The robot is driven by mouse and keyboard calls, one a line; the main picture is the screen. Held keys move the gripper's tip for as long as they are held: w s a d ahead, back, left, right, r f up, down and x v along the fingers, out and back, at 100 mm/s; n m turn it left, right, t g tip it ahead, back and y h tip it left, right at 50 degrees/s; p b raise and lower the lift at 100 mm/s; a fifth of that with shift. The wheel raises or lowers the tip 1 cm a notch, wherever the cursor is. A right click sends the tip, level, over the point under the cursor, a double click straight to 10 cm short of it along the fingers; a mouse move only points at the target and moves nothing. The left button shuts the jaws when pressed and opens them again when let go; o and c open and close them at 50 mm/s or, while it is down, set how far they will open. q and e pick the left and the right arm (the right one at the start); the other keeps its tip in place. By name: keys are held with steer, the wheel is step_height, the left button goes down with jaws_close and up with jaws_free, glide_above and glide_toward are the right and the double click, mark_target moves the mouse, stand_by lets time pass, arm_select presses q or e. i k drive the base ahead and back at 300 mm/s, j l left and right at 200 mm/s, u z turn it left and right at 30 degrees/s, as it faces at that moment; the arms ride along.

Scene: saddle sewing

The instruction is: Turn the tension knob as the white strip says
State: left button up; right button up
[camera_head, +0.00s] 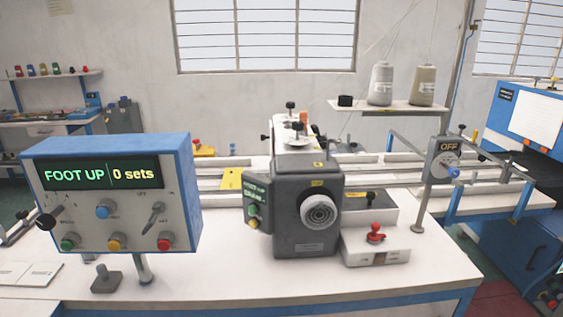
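A dark grey sewing machine head (290,187) stands mid-table with a round ribbed grey dial (318,212) on its front. Small knobs (291,105) sit on top of its white arm (293,134). I cannot tell which of these is the tension knob. A pale plate (316,247) is below the dial, its print too small to read. No white strip with readable wording shows. The blue control box (185,185) at left reads "FOOT UP | 0 sets" on its screen (100,173). Neither of my grippers is in view.
A white block with a red knob (375,234) stands right of the machine. A grey post box reading "OFF" (442,160) has a blue knob. Thread cones (381,84) stand on a shelf behind. The white table (230,275) is bare in front of the machine.

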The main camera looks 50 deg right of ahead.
mark_target(297, 126)
steer(key=z, duration=1.55)
steer(key=i+l+u, duration=0.1)
steer(key=i+l, duration=0.15)
steer(key=k+l+z, duration=0.1)
steer(key=l, duration=0.1)
